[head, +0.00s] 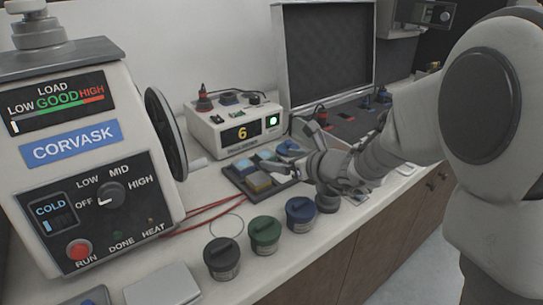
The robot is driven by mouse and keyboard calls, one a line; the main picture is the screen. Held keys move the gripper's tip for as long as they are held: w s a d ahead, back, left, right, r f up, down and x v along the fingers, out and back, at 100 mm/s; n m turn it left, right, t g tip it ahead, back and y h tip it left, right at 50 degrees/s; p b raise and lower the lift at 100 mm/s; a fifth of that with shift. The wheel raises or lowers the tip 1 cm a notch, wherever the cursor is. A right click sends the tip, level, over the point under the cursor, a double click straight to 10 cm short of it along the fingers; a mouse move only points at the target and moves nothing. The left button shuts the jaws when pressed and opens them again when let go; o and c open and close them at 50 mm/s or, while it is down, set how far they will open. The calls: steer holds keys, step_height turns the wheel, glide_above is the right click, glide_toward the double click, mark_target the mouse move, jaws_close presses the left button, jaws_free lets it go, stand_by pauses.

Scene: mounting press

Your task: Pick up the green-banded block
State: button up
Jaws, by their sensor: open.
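A dark tray (238,178) on the bench holds several small blocks. I make out a pale blue block (243,169), a yellowish-topped block (259,181) and a greenish block (266,156). They are too small for me to say for sure which one carries a green band. My gripper (291,165) is open at the right side of the tray, low and close to the blocks. My wrist and fingers hide part of the tray's right side. I see nothing held between the fingers.
Black (222,258), green (264,236) and blue (300,214) lidded jars stand along the front edge. The large Corvask press (75,150) is at left. A box showing 6 (240,134) stands behind the tray, and an open dark case (325,55) behind right. Red cables cross the bench.

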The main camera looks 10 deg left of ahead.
mark_target(269, 156)
steer(key=shift+w+b+x, duration=0.25)
steer(key=shift+b+x, duration=0.4)
steer(key=shift+x, duration=2.05)
steer(key=shift+d, duration=0.2)
steer(key=shift+c, duration=0.3)
jaws_close()
steer(key=shift+r, duration=0.15)
